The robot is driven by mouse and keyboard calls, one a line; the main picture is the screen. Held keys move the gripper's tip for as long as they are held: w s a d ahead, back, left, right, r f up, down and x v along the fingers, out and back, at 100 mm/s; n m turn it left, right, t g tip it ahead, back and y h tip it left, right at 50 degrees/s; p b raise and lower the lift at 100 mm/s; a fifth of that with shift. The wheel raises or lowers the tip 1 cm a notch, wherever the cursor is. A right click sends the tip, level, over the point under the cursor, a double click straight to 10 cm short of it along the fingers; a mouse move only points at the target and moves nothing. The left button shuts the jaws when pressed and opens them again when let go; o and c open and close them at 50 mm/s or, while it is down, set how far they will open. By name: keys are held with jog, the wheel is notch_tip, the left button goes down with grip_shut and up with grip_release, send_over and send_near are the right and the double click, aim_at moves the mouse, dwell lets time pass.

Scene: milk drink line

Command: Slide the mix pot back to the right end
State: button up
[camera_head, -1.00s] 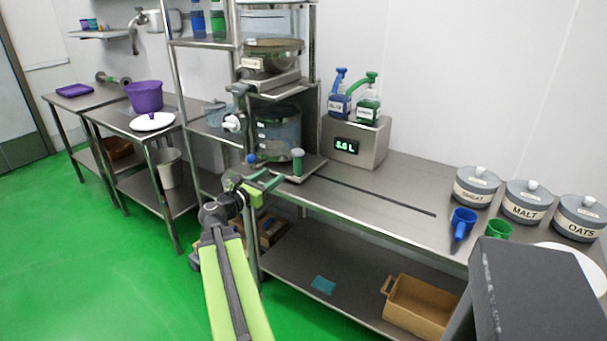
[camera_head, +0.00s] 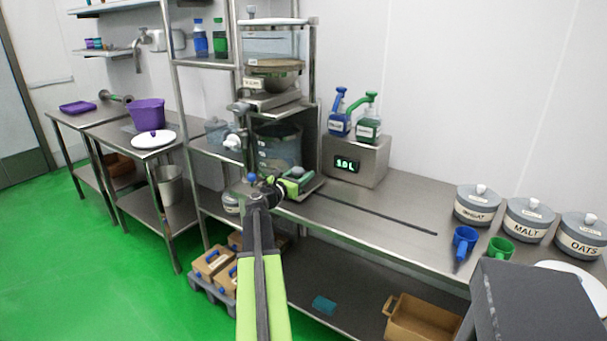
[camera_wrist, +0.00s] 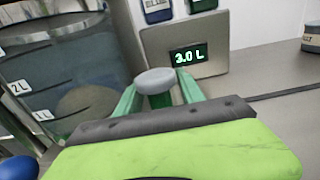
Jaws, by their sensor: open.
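The mix pot (camera_head: 278,150) is a clear grey vessel with litre marks, at the left end of the dark slot under the shelf tower. In the wrist view its wall (camera_wrist: 60,65) fills the left side. A green post with a grey round knob (camera_wrist: 156,79) stands beside it. My gripper (camera_head: 297,176) is at this post. In the wrist view its green jaws (camera_wrist: 160,90) are open, one on each side of the post. I cannot tell whether they touch it. The post is mostly hidden by my gripper in the head view.
The dark slot (camera_head: 375,214) runs right along the clear steel bench.

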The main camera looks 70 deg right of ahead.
jog(key=shift+s+d, duration=0.1)
jog(key=shift+d, duration=0.35)
grip_shut()
dwell(1.1)
